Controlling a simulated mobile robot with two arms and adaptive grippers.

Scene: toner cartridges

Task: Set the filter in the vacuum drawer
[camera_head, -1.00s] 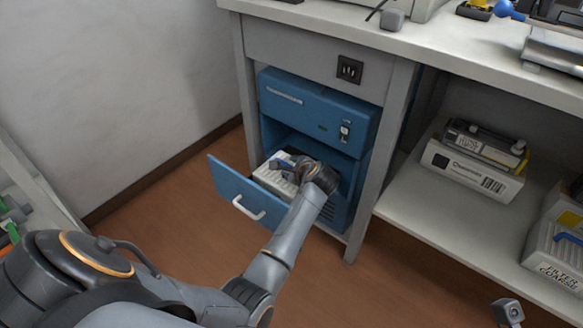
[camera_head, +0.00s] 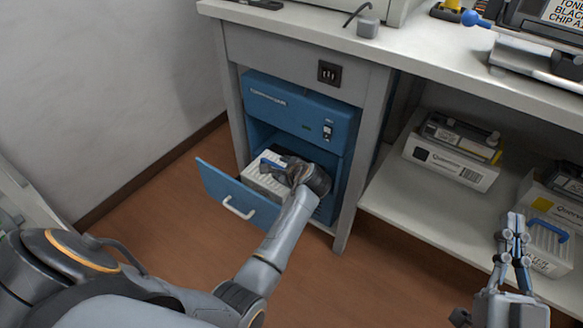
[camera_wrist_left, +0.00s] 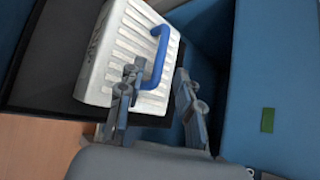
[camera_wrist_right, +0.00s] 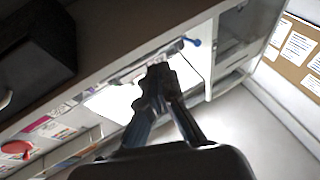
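The white ribbed filter (camera_head: 262,182) with a blue handle sits in the open drawer (camera_head: 215,190) of the blue vacuum unit (camera_head: 290,108). In the left wrist view the filter (camera_wrist_left: 118,45) lies slightly tilted, its blue handle (camera_wrist_left: 161,58) on top. My left gripper (camera_wrist_left: 155,95) is open over the filter's edge, fingers apart near the handle's lower end and not closed on it. In the head view its fingers are partly hidden by my wrist. My right gripper (camera_head: 515,222) is raised in front of the shelf, with its fingers together and nothing seen between them.
A second filter with a blue handle (camera_head: 546,250) stands on the lower shelf (camera_head: 400,205), partly behind my right gripper. A cartridge box (camera_head: 450,165) is on that shelf. The desk leg (camera_head: 360,150) stands just right of the vacuum unit. The floor before the drawer is open.

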